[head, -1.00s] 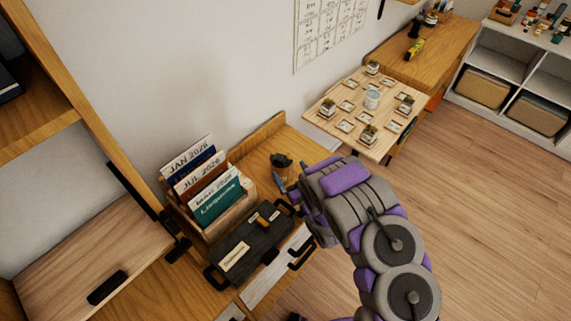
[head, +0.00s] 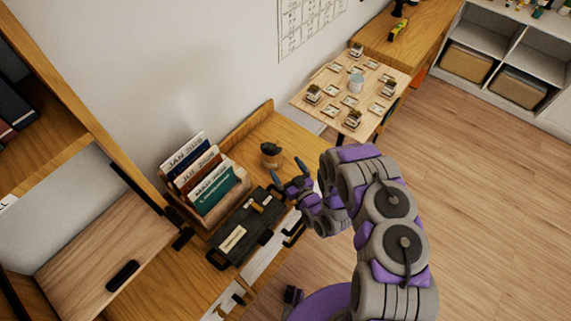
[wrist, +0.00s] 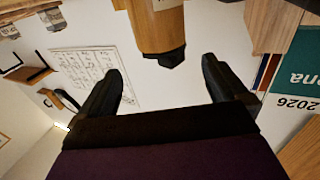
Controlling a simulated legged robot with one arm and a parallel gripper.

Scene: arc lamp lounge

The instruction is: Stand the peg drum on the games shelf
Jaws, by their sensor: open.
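A small round wooden pot-like piece with a dark top, which looks like the peg drum (head: 271,155), stands on the wooden desk near the wall. In the wrist view, which looks upside down, a wooden cylinder with a dark end (wrist: 160,25) shows ahead, between the fingers in the picture. My gripper (head: 288,170) is open and empty, just right of and nearer than the drum, apart from it. It also shows in the wrist view (wrist: 165,85). A wooden shelf unit (head: 100,150) stands at the left; I cannot tell whether it is the games shelf.
A file rack with cards (head: 205,180) and a dark case (head: 245,228) with handles sit on the desk, left of my gripper. A dark bar (head: 123,275) lies on the left board. A small table (head: 345,100) and white shelving (head: 495,65) stand farther back. Floor at right is clear.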

